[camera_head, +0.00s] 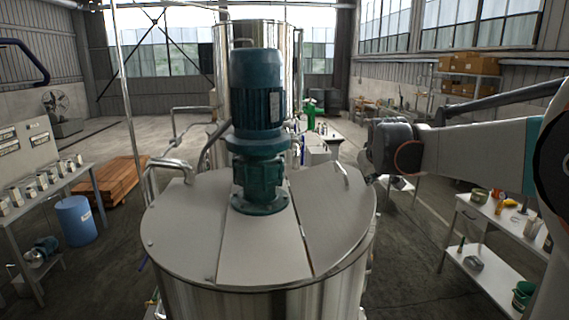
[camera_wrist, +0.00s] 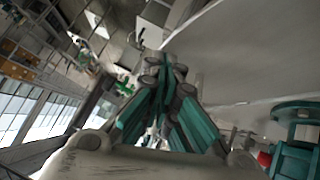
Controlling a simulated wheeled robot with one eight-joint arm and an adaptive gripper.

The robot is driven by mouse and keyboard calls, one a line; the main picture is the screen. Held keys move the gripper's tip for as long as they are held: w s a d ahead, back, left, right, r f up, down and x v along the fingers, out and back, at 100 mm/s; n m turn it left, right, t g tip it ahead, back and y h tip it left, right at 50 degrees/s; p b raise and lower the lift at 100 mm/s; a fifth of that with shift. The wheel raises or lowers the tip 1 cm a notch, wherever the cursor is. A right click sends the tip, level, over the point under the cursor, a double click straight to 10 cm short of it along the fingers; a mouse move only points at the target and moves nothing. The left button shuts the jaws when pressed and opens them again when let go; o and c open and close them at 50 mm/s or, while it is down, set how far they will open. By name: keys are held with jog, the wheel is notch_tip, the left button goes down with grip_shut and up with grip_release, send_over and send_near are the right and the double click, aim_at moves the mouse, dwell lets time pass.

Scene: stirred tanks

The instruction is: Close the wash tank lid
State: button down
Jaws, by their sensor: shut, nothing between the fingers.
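The near steel tank (camera_head: 270,298) has a flat grey top with a teal motor (camera_head: 258,100) standing on its middle strip. The right lid panel (camera_head: 335,215) lies flat or nearly so, with a small bar handle (camera_head: 342,174) at its far edge. A thin dark line runs along its inner edge; I cannot tell whether it is fully seated. My arm comes in from the right and ends beside the lid's far right rim; the fingers are hardly visible there. In the wrist view my gripper (camera_wrist: 164,68) has its teal fingers together and empty, beside the grey lid surface (camera_wrist: 250,50).
A second tall tank (camera_head: 285,45) stands behind. A bench with jars (camera_head: 40,190) is at left, a blue drum (camera_head: 76,220) beside it. A white table (camera_head: 500,225) stands at right.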

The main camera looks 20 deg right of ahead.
aim_at(373, 196)
jog(key=f+b, duration=0.1)
jog(key=f, duration=0.1)
jog(key=d+f+b, duration=0.1)
jog(key=f, duration=0.1)
jog(key=d+f+b, duration=0.1)
jog(key=f, duration=0.1)
jog(key=shift+s+f, duration=0.2)
jog(key=shift+f, duration=0.15)
jog(key=shift+f+b, duration=0.15)
jog(key=shift+b, duration=0.15)
jog(key=shift+s+a+f, duration=0.1)
jog(key=shift+s, duration=0.05)
